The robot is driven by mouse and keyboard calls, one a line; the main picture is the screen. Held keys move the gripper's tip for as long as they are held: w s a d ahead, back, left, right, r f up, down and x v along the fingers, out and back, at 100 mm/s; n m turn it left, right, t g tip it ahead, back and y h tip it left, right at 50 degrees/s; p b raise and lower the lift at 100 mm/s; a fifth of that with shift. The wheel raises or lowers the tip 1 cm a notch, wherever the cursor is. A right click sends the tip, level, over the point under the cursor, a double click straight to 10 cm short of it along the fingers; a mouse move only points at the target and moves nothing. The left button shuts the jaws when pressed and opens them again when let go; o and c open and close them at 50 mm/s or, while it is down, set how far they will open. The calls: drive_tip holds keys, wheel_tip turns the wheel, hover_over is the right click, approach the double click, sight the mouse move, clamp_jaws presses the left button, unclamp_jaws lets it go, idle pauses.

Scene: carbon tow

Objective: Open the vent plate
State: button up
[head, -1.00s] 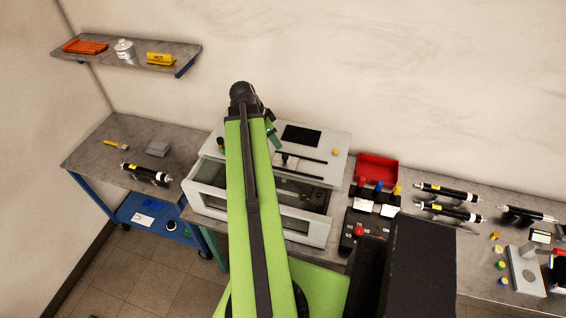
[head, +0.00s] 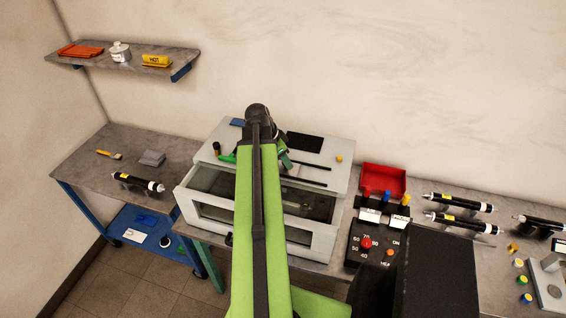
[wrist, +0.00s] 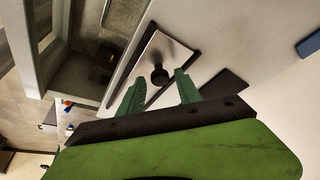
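The vent plate (wrist: 172,48) is a pale plate between dark rails on the cabinet's top, with a round black knob (wrist: 159,77) standing on it, in the wrist view. My gripper (wrist: 160,72) has its two green fingers spread, one on either side of the knob in the picture. I cannot tell whether they reach down around it or touch it. In the head view my arm hides the knob and most of the plate; the dark rails (head: 304,182) show to its right. A black square (head: 305,142) lies on the top behind the rails.
The grey cabinet (head: 312,237) stands on the bench. A control box with a red knob (head: 366,243) and a red bin (head: 383,180) are to its right. Black cylinders (head: 461,222) lie farther right. A left table (head: 121,147) holds a brush and grey block.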

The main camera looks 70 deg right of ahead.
clamp_jaws()
idle(1.2)
